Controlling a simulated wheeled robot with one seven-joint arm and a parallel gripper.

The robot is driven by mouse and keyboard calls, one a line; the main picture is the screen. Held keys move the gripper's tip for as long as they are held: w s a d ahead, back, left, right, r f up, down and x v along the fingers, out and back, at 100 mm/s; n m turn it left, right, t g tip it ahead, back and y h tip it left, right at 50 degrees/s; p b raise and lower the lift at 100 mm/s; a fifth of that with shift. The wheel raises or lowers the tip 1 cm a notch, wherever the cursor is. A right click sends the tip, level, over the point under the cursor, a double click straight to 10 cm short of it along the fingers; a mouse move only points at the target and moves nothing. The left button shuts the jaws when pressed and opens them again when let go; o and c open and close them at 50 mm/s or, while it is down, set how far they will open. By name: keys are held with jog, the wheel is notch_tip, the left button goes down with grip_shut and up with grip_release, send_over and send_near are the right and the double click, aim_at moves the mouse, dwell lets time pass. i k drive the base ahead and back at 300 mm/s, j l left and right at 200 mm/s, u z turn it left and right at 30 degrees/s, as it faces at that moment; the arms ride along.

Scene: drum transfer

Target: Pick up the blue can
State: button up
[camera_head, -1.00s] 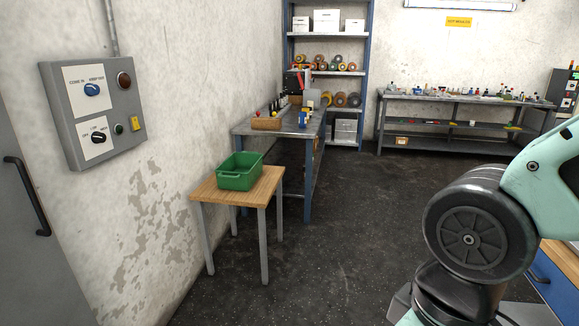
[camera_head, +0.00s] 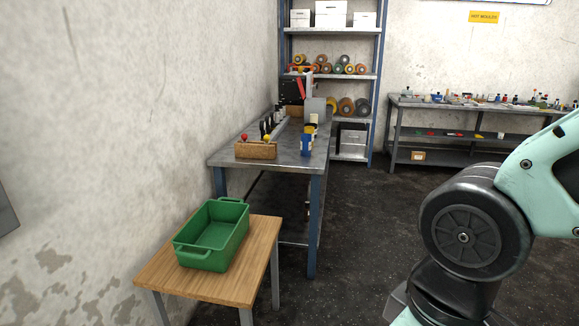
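A small blue can (camera_head: 307,142) with a yellow part on it stands upright near the front right corner of the grey workbench (camera_head: 228,158). It is small in the view and its details are hard to make out. My gripper is out of the frame; only links of my arm show at the right, well apart from the can.
A wooden table (camera_head: 215,287) with an empty green crate (camera_head: 208,262) stands in front of the workbench. A wooden block with tools (camera_head: 256,151) sits left of the can. Shelves (camera_head: 330,76) and another bench (camera_head: 480,110) stand behind. Dark floor (camera_head: 375,220) is clear.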

aim_at(306, 139)
jog(key=i+l+u, duration=0.1)
jog(key=i, duration=1.15)
